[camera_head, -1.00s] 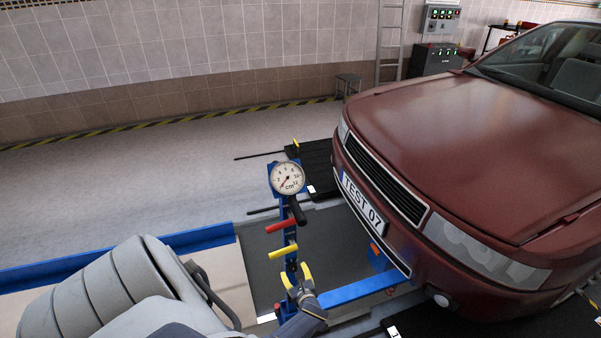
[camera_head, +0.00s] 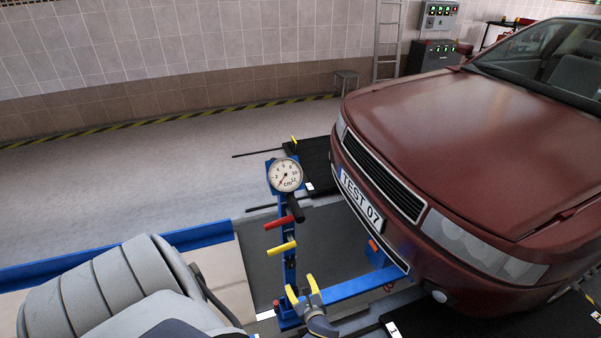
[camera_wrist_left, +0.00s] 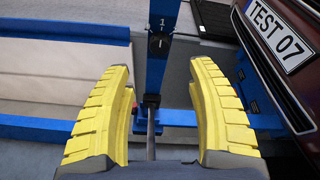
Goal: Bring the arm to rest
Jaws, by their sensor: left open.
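My left gripper (camera_head: 303,288) is in the lower middle of the head view, in front of the foot of the blue jack post. Its yellow fingers stand apart with nothing between them. In the left wrist view the open fingers (camera_wrist_left: 164,105) frame the jack's blue post (camera_wrist_left: 160,55) and a thin rod behind. The sliding jack (camera_head: 289,225) carries a round dial (camera_head: 285,175) marked cm, a red handle (camera_head: 279,223), a yellow handle (camera_head: 282,248) and a black lever. Whether the gripper touches the jack cannot be told. My right gripper is not in view.
A dark red car (camera_head: 455,150) with plate TEST 07 (camera_head: 360,200) stands close on the right. A blue beam (camera_head: 360,286) runs from the jack under its bumper. Blue rails border the pit on the left. Open floor (camera_head: 130,190) lies behind, towards the tiled wall.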

